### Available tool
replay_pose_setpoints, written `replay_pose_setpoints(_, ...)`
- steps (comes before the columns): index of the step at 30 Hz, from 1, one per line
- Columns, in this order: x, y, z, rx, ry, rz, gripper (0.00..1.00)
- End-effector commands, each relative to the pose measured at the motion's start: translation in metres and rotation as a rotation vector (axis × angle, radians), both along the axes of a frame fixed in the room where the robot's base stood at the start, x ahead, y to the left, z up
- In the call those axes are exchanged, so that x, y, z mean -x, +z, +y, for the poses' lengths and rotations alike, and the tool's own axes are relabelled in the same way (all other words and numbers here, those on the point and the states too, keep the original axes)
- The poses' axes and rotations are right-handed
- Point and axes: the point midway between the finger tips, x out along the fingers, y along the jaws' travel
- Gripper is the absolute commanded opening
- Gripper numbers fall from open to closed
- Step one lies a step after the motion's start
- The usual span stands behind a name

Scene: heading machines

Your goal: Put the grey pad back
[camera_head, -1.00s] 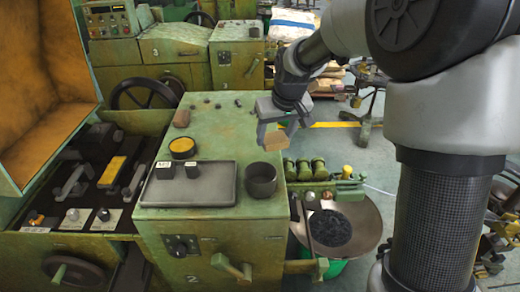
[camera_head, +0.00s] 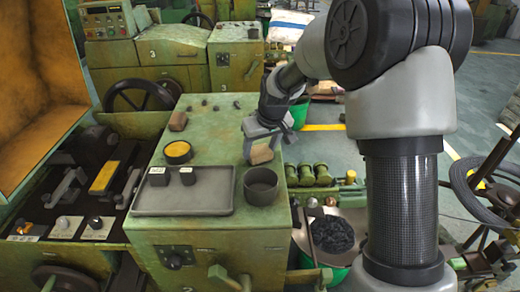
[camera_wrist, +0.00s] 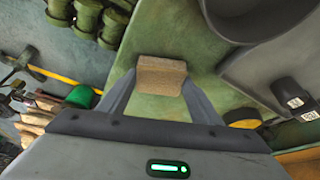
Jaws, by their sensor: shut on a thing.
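My gripper (camera_head: 263,148) is shut on a brownish-tan block (camera_head: 261,154), held near the right edge of the green machine top (camera_head: 215,125), behind the dark round cup (camera_head: 261,187). In the wrist view the block (camera_wrist: 160,75) sits between the two fingertips over the green top; whether it touches the top I cannot tell. No plainly grey pad shows in my gripper. Two small dark grey blocks with white labels, one on the left (camera_head: 157,178) and one on the right (camera_head: 188,177), stand on the grey tray (camera_head: 185,203).
Another brown block (camera_head: 177,121) stands at the back left of the top, near several small dark knobs. A round dish with yellow inside (camera_head: 177,151) is behind the tray. A pan of dark bits (camera_head: 332,235) and green cylinders (camera_head: 307,174) lie to the right. The middle top is clear.

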Motion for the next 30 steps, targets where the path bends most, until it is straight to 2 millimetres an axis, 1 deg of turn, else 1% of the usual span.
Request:
replay_pose_setpoints(8, 0.0, -0.001, 0.0, 0.0, 0.0, -0.001, 0.4)
replay_pose_setpoints(11, 0.0, -0.005, 0.0, 0.0, 0.0, -0.001, 0.4)
replay_pose_setpoints(12, 0.0, -0.005, 0.0, 0.0, 0.0, -0.001, 0.6)
replay_pose_setpoints(14, 0.0, -0.004, 0.0, 0.0, 0.0, -0.001, 0.7)
replay_pose_setpoints(15, 0.0, -0.004, 0.0, 0.0, 0.0, -0.001, 0.76)
replay_pose_setpoints(24, 0.0, -0.003, 0.0, 0.0, -0.001, -0.001, 0.77)
replay_pose_setpoints(27, 0.0, 0.004, -0.001, -0.001, -0.001, -0.003, 0.77)
replay_pose_setpoints(30, 0.005, 0.018, -0.003, -0.001, -0.002, -0.006, 0.77)
